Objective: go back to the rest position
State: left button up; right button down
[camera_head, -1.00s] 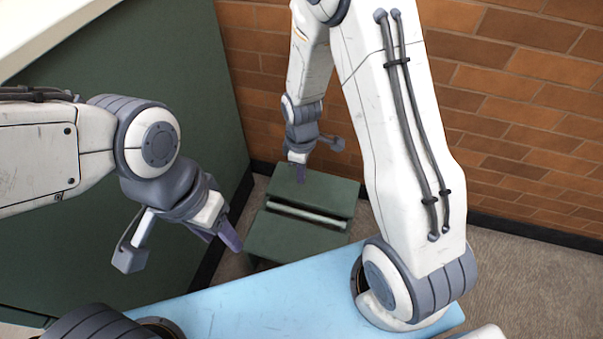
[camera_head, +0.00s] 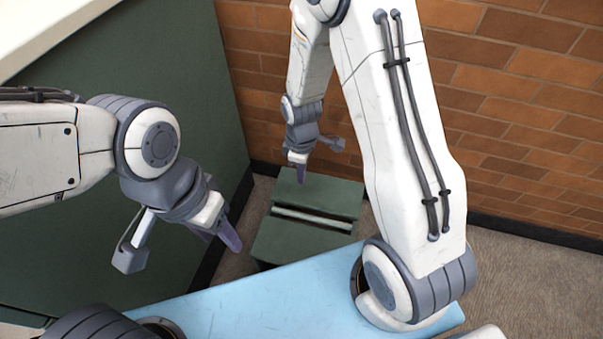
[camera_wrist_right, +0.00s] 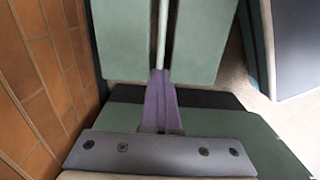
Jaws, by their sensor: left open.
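My left gripper (camera_head: 230,237) has purple fingers and hangs at the left of the head view, beside the green step stool and above the blue surface. It looks empty. My right gripper (camera_head: 301,175) points down over the far part of the stool. In the right wrist view its purple fingers (camera_wrist_right: 161,102) lie together, with nothing visible between them. Beyond their tips a pale bar runs along the gap between two green panels; contact with it cannot be told.
A green stool-like piece (camera_head: 290,242) with a pale bar across its gap stands on the floor. A dark green cabinet (camera_head: 150,80) with a pale top stands at left. A brick wall (camera_head: 520,110) closes the back. Bare carpet (camera_head: 530,280) lies at right.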

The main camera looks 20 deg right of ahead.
jog(key=shift+a+r, duration=0.1)
dwell(0.6)
jog(key=s+a+r+m, duration=0.1)
jog(key=s+a+r, duration=0.55)
jog(key=r, duration=0.35)
jog(key=s+a+r+m+y, duration=0.1)
jog(key=s+a+r+m, duration=0.2)
jog(key=s+r, duration=0.8)
notch_tip(320, 180, up, 36)
jog(key=s+p, duration=0.2)
jog(key=p, duration=3.6)
jog(key=shift+a, duration=0.15)
jog(key=shift+s, duration=0.1)
